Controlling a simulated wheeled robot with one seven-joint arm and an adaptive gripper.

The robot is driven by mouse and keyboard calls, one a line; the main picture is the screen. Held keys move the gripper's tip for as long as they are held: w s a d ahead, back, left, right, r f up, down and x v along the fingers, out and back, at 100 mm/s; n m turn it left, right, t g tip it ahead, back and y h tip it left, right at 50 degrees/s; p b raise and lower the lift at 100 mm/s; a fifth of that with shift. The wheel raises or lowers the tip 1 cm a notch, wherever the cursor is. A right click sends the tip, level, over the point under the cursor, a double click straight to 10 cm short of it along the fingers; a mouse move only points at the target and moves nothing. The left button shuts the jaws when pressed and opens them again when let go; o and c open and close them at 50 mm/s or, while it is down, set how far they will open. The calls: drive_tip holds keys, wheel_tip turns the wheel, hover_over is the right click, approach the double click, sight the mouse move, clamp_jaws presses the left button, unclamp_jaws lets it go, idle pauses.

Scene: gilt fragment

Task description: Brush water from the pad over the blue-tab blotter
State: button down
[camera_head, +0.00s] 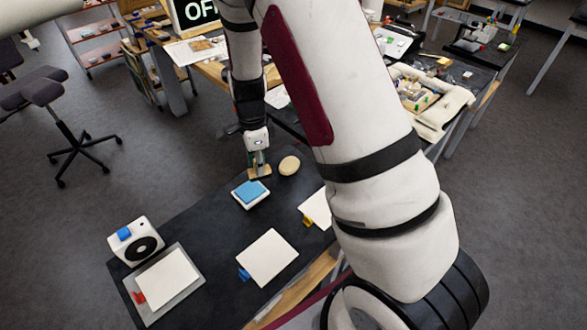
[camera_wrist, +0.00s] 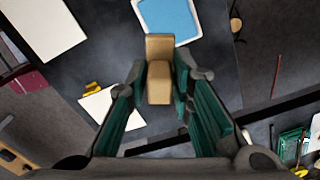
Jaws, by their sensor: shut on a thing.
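My gripper (camera_head: 258,160) is shut on a tan wooden brush (camera_wrist: 159,82), whose block shows between the fingers (camera_wrist: 160,88) in the wrist view. In the head view the brush (camera_head: 260,173) is just behind the blue pad (camera_head: 251,192) in its white tray (camera_head: 240,204). In the wrist view the brush's far end overlaps the near edge of the pad (camera_wrist: 168,18); I cannot tell whether they touch. The blue-tab blotter (camera_head: 268,258), a white sheet with a blue tab (camera_head: 244,274), lies flat in front of the pad. The brush's bristles cannot be made out.
A yellow-tab sheet (camera_head: 315,208) lies to the right, partly behind my arm. A red-tab sheet (camera_head: 167,280) lies on a grey board at left, beside a white device with a black dial (camera_head: 136,241). A round tan disc (camera_head: 289,165) is right of my gripper. Dark table (camera_head: 205,238) lies bare between.

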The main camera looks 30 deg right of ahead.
drive_tip(key=shift+w+a+f+b, duration=0.2)
drive_tip(key=shift+w+a+f, duration=0.25)
drive_tip(key=shift+f, duration=0.3)
drive_tip(key=shift+w+a+f+b, duration=0.15)
drive_tip(key=shift+w+a+f, duration=0.1)
drive_tip(key=shift+a+f, duration=0.4)
drive_tip(key=shift+w+a+f+b, duration=0.2)
drive_tip(key=shift+w+a+f, duration=0.2)
drive_tip(key=shift+f, duration=0.4)
drive_tip(key=shift+s+f, duration=0.1)
drive_tip(key=shift+f, duration=0.4)
drive_tip(key=shift+f+b, duration=0.3)
drive_tip(key=shift+f, duration=0.25)
idle(0.4)
drive_tip(key=shift+r, duration=0.1)
wheel_tip(320, 180, up, 7)
drive_tip(key=p, duration=0.2)
idle(0.6)
idle(0.7)
